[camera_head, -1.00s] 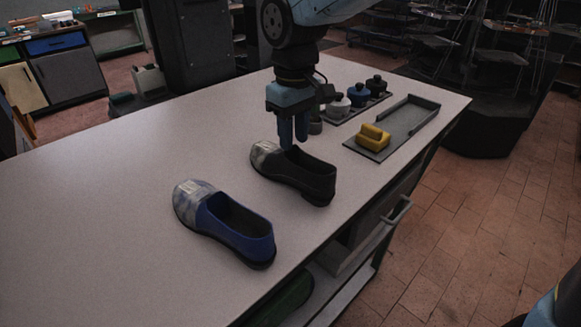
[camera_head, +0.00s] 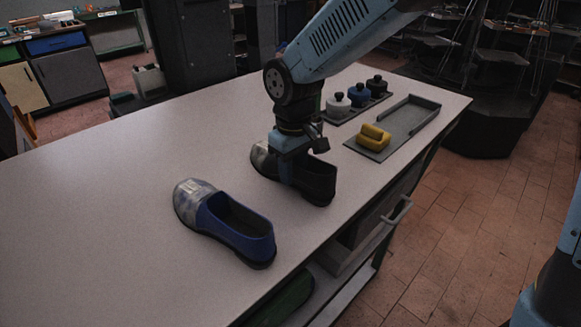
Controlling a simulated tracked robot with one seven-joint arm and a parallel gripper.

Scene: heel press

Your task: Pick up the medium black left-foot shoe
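The black shoe (camera_head: 318,181) with a grey, patterned toe lies sole down on the white table, toe toward the back left. My gripper (camera_head: 287,178) is low over the shoe's front and middle, pointing down. One finger shows in front of the shoe's near side; the other finger is hidden. I cannot tell whether the fingers are closed on the shoe, which still rests on the table. A blue shoe (camera_head: 228,224) with a similar grey toe lies nearer, to the left, apart from the gripper.
The white table (camera_head: 110,215) is clear on its left side. Behind the black shoe stand white, blue and black knobbed pieces (camera_head: 358,95) on a dark strip. A yellow block (camera_head: 374,137) sits on a grey tray (camera_head: 408,126) at the right. A drawer handle (camera_head: 398,210) juts from the table's side.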

